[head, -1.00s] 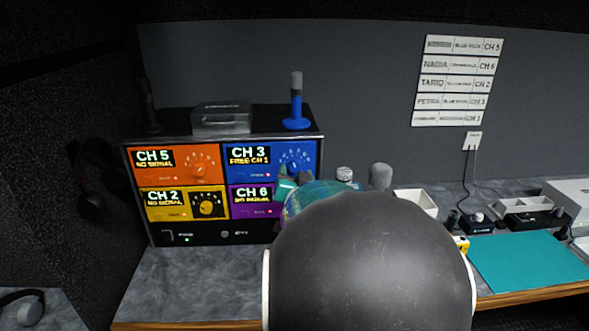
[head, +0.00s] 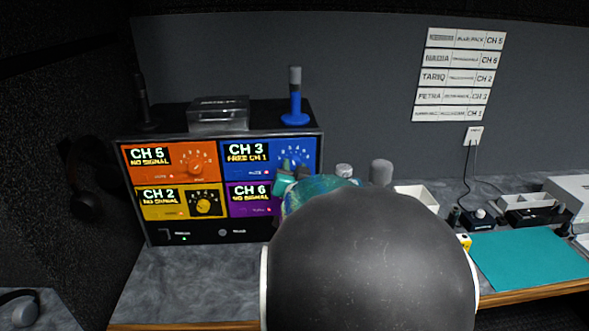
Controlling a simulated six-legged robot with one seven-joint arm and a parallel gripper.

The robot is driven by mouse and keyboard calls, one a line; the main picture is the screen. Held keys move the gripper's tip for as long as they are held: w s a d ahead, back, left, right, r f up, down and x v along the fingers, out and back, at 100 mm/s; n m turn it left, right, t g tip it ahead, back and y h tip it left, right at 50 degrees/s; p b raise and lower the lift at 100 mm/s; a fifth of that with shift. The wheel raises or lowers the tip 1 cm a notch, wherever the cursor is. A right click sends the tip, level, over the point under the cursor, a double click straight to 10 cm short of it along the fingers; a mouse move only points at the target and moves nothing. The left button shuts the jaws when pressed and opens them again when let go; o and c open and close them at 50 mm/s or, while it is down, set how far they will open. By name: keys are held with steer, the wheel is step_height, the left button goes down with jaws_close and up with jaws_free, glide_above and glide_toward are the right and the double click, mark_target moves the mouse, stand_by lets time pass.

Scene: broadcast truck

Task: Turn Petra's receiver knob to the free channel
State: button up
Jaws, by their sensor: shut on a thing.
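The receiver rack stands on the bench at the left. Its blue receiver (head: 246,171), upper right, reads CH 3 and FREE CH 1. Petra's row on the wall list (head: 452,96) also reads CH 3. My arm covers the lower middle of the view and part of the purple receiver (head: 246,199), which reads CH 6.
The orange receiver (head: 146,172) reads CH 5 and the yellow receiver (head: 146,209) reads CH 2, both NO SIGNAL. A blue-based microphone (head: 295,108) and a clear box (head: 218,116) stand on the rack. A teal mat (head: 530,262) lies at right.

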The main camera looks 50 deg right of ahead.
steer(key=shift+n, duration=0.5)
steer(key=n, duration=0.5)
steer(key=shift+n, duration=0.3)
steer(key=n, duration=0.5)
steer(key=shift+d, duration=0.1)
steer(key=shift+n, duration=0.3)
steer(key=o, duration=1)
steer(key=shift+d, duration=0.1)
steer(key=shift+s+a, duration=0.1)
steer(key=shift+a, duration=0.1)
